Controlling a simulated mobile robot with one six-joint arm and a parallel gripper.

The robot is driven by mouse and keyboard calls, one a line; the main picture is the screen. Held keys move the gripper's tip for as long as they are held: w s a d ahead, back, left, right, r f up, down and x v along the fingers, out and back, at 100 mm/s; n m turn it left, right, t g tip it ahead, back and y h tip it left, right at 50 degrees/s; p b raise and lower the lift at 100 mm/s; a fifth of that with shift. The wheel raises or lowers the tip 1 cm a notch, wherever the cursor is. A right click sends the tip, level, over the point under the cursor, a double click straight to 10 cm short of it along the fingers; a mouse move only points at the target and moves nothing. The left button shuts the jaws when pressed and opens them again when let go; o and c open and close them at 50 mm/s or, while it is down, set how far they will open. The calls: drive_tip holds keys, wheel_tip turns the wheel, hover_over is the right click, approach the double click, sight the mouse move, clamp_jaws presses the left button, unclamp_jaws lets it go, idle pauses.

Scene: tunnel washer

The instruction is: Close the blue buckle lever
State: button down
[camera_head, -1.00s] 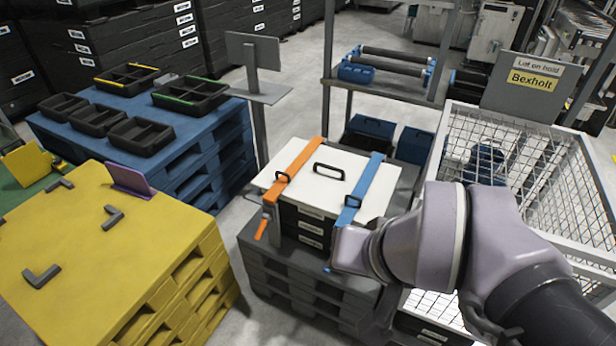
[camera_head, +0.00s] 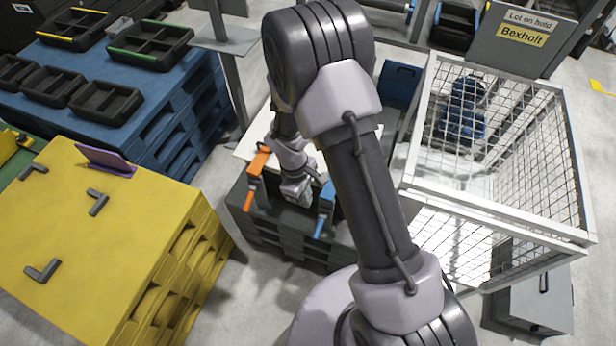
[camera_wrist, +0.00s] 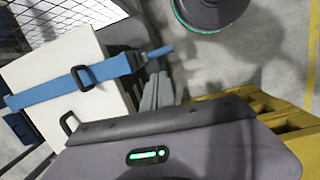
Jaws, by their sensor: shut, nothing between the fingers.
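The blue buckle lever (camera_head: 321,222) is at the front of the strapped stack, at the end of the blue strap (camera_wrist: 48,90). In the wrist view the lever (camera_wrist: 160,50) sticks out beyond the white lid's (camera_wrist: 62,55) edge, seemingly swung away from the stack. My gripper (camera_wrist: 158,90) has its two grey fingers together, with nothing between them. In the wrist view they are close to the lever, with a small gap in the picture; contact cannot be told. In the head view my wrist is between the blue and orange levers, and the fingertips are hidden.
The orange buckle lever (camera_head: 248,197) stands out left of my wrist. The stack sits on a dark pallet (camera_head: 262,232). A white mesh cage (camera_head: 412,160) is close on the right. A yellow pallet table (camera_head: 120,235) is on the left, with grey floor between.

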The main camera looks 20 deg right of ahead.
sight(314, 234)
drive_tip(key=shift+n, duration=0.4)
drive_tip(key=f+b, duration=0.2)
drive_tip(key=f, duration=0.3)
drive_tip(key=s+d+f+b, duration=0.1)
drive_tip(key=f+b, duration=0.1)
drive_tip(key=f, duration=0.3)
drive_tip(key=s+d+f+b, duration=0.1)
drive_tip(key=f+b, duration=0.1)
drive_tip(key=f, duration=0.4)
drive_tip(key=shift+s+d+f, duration=0.1)
drive_tip(key=shift+s+d, duration=0.05)
drive_tip(key=shift+s, duration=0.1)
drive_tip(key=shift+s+f+b, duration=0.15)
drive_tip(key=shift+f+b, duration=0.2)
drive_tip(key=shift+b, duration=0.3)
drive_tip(key=shift+s+a+f+b, duration=0.2)
drive_tip(key=shift+f+b, duration=0.5)
drive_tip(key=shift+b, duration=0.05)
drive_tip(key=shift+s+a+f+b, duration=0.15)
drive_tip(key=shift+a+f+b, duration=0.05)
drive_tip(key=shift+f+b, duration=0.5)
